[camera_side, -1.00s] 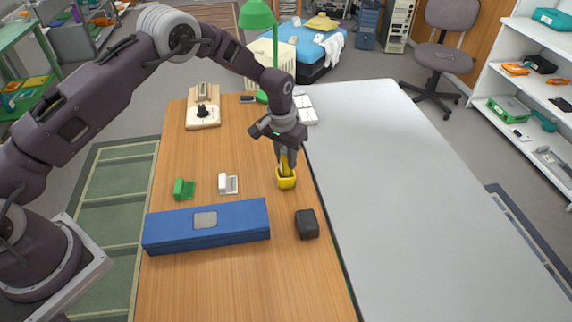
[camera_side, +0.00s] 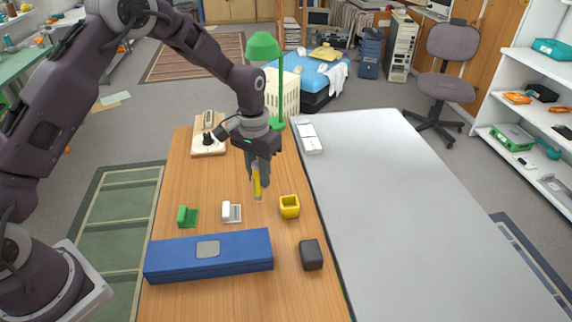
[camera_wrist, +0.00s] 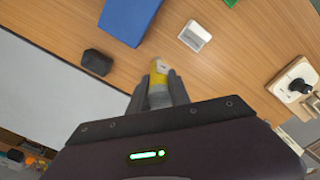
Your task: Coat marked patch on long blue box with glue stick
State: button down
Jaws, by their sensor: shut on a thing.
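My gripper (camera_side: 258,182) is shut on the yellow glue stick (camera_side: 257,186) and holds it upright above the wooden table, left of the yellow cup. In the wrist view the glue stick (camera_wrist: 158,80) sits between my fingers, its pale tip pointing away from the gripper. The long blue box (camera_side: 240,255) lies at the near part of the table, apart from the stick. Its marked patch (camera_side: 207,249) is a grey rounded square on the top face. The blue box (camera_wrist: 128,15) shows only partly at the top of the wrist view.
The empty yellow cup (camera_side: 290,207) stands right of the stick. A black block (camera_side: 311,255) lies right of the blue box. A white holder (camera_side: 232,212) and a green holder (camera_side: 186,217) stand behind the box. A grey table (camera_side: 400,220) adjoins on the right.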

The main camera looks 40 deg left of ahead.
jog(key=s+a+r+g, duration=0.1)
jog(key=s+a+g, duration=0.1)
jog(key=s, duration=1.3)
jog(key=shift+a+h, duration=0.4)
jog(key=shift+a, duration=0.1)
jog(key=shift+f, duration=2.25)
jog(key=shift+f, duration=0.65)
dwell(0.3)
